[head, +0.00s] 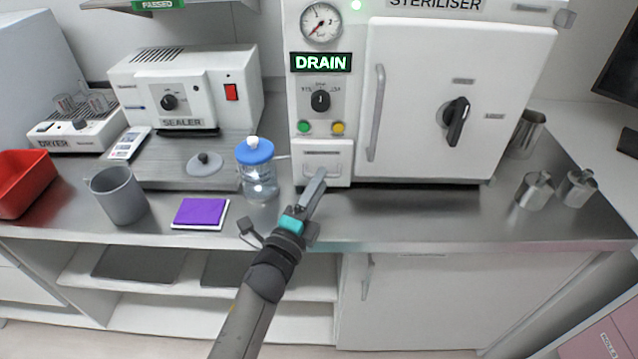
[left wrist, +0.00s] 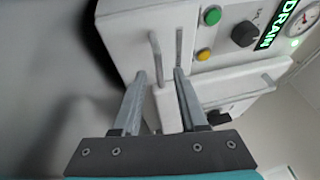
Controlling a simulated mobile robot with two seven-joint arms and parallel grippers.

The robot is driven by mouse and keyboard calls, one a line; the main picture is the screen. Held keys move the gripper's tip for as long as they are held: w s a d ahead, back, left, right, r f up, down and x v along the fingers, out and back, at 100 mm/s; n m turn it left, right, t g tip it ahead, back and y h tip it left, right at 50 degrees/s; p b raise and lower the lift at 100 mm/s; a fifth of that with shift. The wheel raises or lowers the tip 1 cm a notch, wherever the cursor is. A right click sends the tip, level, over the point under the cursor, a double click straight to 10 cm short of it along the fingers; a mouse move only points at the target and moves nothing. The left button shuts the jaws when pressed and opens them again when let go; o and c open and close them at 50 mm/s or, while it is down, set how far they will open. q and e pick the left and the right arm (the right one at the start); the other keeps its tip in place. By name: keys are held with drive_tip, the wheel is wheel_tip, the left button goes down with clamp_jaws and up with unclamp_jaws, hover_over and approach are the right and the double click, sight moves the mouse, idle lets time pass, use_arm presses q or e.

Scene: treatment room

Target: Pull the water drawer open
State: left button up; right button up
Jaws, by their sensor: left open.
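The water drawer (head: 308,173) is the small white front at the lower left of the steriliser, under the green and yellow buttons. It looks shut. Its bar handle is partly behind my gripper in the head view and shows in the left wrist view (left wrist: 154,52). My left gripper (head: 318,178) is in front of the drawer, its fingers pointing at it. In the left wrist view the gripper (left wrist: 159,74) is open, and the handle appears in line with the gap between the fingertips. I cannot tell whether the fingers reach around it. My right gripper is not in view.
The steriliser door (head: 425,100) with its long handle is right of the drawer. A blue-capped bottle (head: 260,180) stands close to the drawer's left. A purple pad (head: 201,212) and a grey mug (head: 120,197) are further left. The counter before the door is clear.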

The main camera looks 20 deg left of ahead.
use_arm(q)
drive_tip(key=shift+w, duration=0.3)
drive_tip(key=shift+c, duration=0.2)
clamp_jaws()
idle(1.1)
